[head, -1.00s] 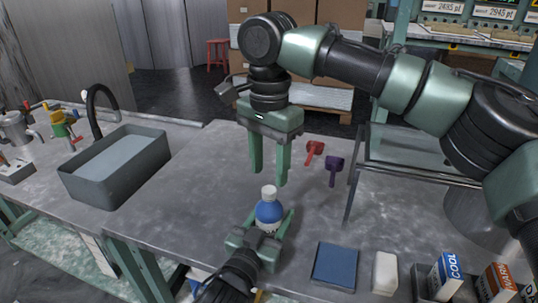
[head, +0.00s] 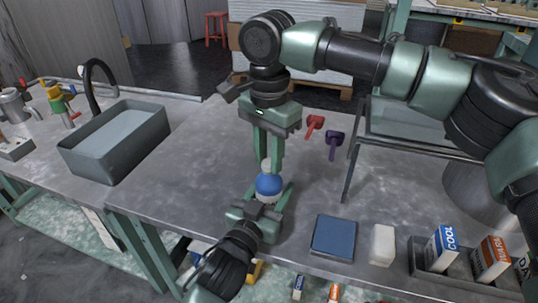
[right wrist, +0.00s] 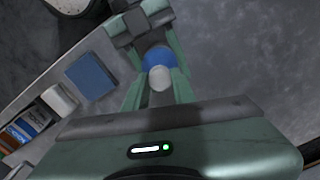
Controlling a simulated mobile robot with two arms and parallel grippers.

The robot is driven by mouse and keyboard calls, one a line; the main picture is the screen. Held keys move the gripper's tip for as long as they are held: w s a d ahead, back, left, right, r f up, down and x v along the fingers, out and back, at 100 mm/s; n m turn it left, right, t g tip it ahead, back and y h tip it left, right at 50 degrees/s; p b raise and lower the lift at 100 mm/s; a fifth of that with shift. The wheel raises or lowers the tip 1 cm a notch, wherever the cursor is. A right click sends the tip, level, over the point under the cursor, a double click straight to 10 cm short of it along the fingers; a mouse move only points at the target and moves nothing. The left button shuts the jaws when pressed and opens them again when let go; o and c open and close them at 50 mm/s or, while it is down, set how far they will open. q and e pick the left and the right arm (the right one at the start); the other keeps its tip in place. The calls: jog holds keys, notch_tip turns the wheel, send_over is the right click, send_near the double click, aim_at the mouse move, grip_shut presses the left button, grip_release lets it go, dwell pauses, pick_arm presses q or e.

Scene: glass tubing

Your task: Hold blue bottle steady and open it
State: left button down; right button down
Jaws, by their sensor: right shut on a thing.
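The blue bottle (head: 268,185) stands upright near the table's front edge, with its white cap (head: 266,165) on top. My left gripper (head: 267,197) reaches from the front with a finger on each side of the bottle's body and is shut on it. My right gripper (head: 268,164) points straight down from above, its fingers on either side of the cap and shut on it. The right wrist view shows the white cap (right wrist: 159,78) between my right fingers, with the blue body (right wrist: 158,57) beyond it between my left fingers. The lower part of the bottle is hidden.
A blue pad (head: 334,236) and a white block (head: 382,244) lie to the right, beside a tray of small boxes (head: 440,250). Red (head: 314,126) and purple (head: 334,144) tools lie behind. A grey basin (head: 115,142) is at left. The table between is clear.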

jog(key=n, duration=1.8)
jog(key=shift+n, duration=0.4)
jog(key=n, duration=1.2)
jog(key=shift+r+n, duration=0.1)
jog(key=shift+n, duration=0.2)
jog(key=n, duration=0.4)
jog(key=shift+n, duration=0.3)
